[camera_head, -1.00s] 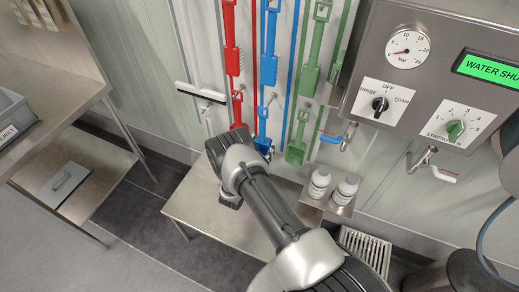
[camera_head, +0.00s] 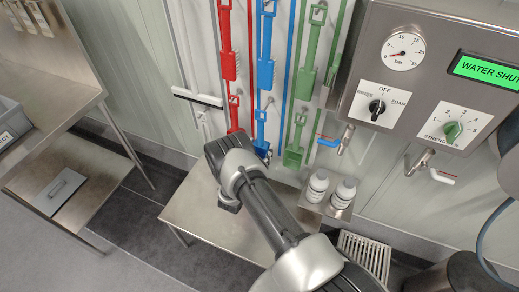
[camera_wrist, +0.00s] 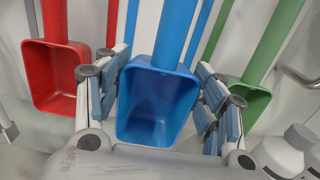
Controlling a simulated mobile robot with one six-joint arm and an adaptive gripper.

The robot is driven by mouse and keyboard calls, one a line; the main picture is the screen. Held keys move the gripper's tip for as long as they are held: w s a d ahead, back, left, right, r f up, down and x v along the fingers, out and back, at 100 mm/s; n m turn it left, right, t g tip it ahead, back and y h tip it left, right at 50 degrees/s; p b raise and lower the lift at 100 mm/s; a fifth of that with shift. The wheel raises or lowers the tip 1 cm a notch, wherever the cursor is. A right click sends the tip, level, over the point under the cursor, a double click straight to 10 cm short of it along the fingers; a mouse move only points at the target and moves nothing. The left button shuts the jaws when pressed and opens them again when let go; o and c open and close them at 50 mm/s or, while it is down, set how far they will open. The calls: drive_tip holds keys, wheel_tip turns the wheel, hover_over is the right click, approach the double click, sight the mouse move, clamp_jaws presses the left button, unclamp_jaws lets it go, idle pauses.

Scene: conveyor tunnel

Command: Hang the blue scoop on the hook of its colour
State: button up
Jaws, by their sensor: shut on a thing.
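The blue scoop (camera_wrist: 158,105) hangs down with its open bowl facing the wrist camera and its handle running upward. My gripper (camera_wrist: 158,88) is shut on it, with one finger along each side of the bowl. In the head view the blue scoop (camera_head: 261,131) is at the wall in the blue column, below a blue brush (camera_head: 265,60); my arm hides part of its bowl. The blue hook cannot be made out clearly, and I cannot tell whether the handle's eye is over it.
A red scoop (camera_wrist: 55,80) hangs close on the left and a green scoop (camera_wrist: 245,98) close on the right. White bottles (camera_head: 318,186) stand on a small shelf at the lower right. A steel table (camera_head: 190,215) lies below. A control panel (camera_head: 430,75) is at the right.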

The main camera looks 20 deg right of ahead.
drive_tip(key=shift+w+d, duration=0.15)
drive_tip(key=shift+b+x, duration=1.7)
drive_tip(key=shift+x, duration=0.9)
drive_tip(key=shift+f+b, duration=0.85)
drive_tip(key=shift+b, duration=0.05)
drive_tip(key=o, duration=1.6)
drive_tip(key=v, duration=1.2)
drive_tip(key=shift+r, duration=0.1)
